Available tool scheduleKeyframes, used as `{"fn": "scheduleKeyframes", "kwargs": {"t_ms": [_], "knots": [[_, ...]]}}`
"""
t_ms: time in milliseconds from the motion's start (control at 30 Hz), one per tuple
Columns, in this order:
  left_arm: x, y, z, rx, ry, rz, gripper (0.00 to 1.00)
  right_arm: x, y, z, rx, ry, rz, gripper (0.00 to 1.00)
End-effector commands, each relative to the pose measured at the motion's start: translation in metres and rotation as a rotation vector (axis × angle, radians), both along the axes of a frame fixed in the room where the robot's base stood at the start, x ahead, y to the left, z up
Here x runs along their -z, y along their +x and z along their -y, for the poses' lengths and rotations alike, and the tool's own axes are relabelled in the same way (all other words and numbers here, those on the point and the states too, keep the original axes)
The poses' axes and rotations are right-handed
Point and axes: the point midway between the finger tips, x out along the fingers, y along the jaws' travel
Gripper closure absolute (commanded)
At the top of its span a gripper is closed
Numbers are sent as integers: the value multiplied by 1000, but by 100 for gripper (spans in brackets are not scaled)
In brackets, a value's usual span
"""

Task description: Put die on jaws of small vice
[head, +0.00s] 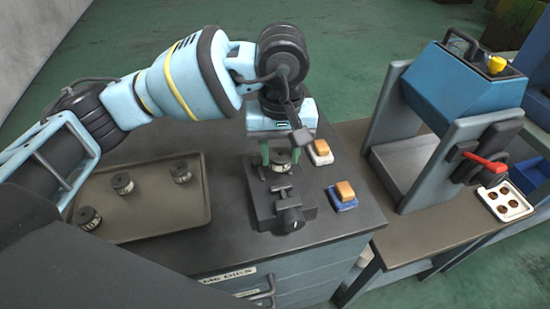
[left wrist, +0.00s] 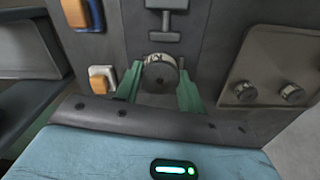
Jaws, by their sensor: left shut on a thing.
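My left gripper (head: 280,158) points down over the small vice (head: 265,208), a dark vice on the bench top. Its green fingers are shut on a die (head: 281,166), a short dark cylinder with a pale marked band. In the left wrist view the die (left wrist: 160,72) sits between the two fingers (left wrist: 158,90). The die is at the far end of the vice, over or on its jaws; I cannot tell whether it touches them. The vice's screw and handle (left wrist: 166,20) show in the left wrist view. My right gripper is not in view.
A tray (head: 150,222) at left holds several more dies, including one (head: 122,183). Two orange-topped blocks, one on white (head: 320,152) and one on blue (head: 343,196), stand right of the vice. A blue machine (head: 465,85) with a red lever stands further right.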

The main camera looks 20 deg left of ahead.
Motion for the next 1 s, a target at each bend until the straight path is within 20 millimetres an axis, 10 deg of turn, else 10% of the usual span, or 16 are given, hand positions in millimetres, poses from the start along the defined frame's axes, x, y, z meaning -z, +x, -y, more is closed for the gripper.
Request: {"fn": "scheduleKeyframes", "kwargs": {"t_ms": [900, 933, 1000], "knots": [[40, 7, -11, -1, 1, 1, 96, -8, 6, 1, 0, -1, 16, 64], [41, 7, -11, -1, 2, 0, 59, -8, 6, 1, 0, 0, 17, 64], [40, 7, -11, -1, 2, 0, 49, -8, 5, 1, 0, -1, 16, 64]]}}
